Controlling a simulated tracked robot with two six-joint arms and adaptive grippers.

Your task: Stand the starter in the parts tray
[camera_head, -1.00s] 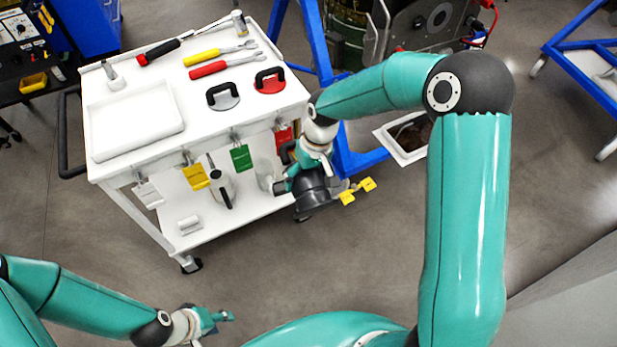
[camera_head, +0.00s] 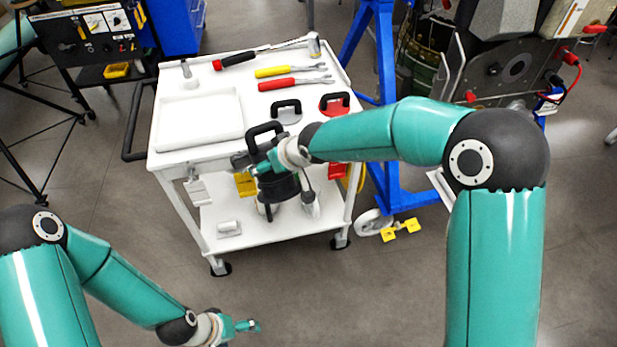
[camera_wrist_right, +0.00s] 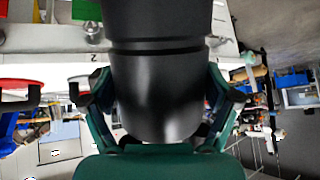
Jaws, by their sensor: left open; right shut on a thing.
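The starter (camera_head: 278,186) is a dark cylindrical body in my right gripper (camera_head: 258,166), held in front of the white cart's near edge. In the right wrist view the starter (camera_wrist_right: 158,75) fills the space between the gripper's two fingers, which are shut on it. The parts tray (camera_head: 200,143) is a shallow white tray on the left of the cart top. It looks empty, and the starter is to its right and nearer to me. My left gripper (camera_head: 252,326) is open and empty, low over the floor at the bottom.
A blue stand (camera_head: 385,110) is behind right. Floor in front is clear.

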